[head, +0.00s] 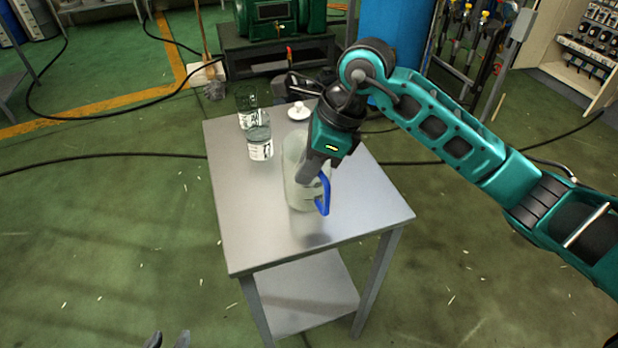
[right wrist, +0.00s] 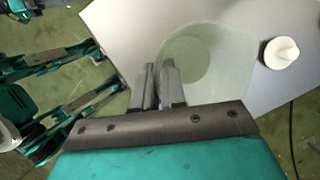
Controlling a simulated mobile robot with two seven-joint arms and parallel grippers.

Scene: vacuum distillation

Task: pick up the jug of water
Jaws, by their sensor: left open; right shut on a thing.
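The jug of water (head: 294,185) is a clear, pale jug with a blue handle (head: 324,195), upright at the middle of the metal table (head: 250,235). My right gripper (head: 308,170) comes down over it from the far right and is shut on the jug at its handle side. The right wrist view shows the two fingers (right wrist: 160,84) close together beside the pale jug (right wrist: 205,60); the part between them is hidden. I cannot tell whether the jug's base touches the table. My left gripper (head: 167,340) is open and empty at the bottom edge, below the table.
Clear glass containers with labels (head: 260,148) stand on the table left of the jug. A white knobbed object (head: 298,111) is at the table's back, also in the right wrist view (right wrist: 281,52). The table's front is bare. Black cables cross the green floor.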

